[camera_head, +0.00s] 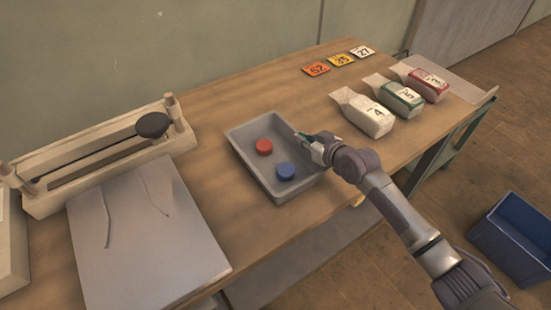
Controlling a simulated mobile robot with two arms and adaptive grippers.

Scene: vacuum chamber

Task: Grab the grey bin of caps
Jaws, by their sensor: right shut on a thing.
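The grey bin (246,162) sits on the wooden table. A red cap (264,146) and a blue cap (286,171) lie inside it, apart from each other. My right gripper (306,138) comes in from the right and is at the bin's right wall, shut on that wall near its upper right corner. The fingertips are small and partly hidden in this view. My left gripper is not in view.
A wooden vacuum sealer-like device (100,160) with a grey plate (140,235) takes up the left side. A blue bin (515,235) is on the floor at right.

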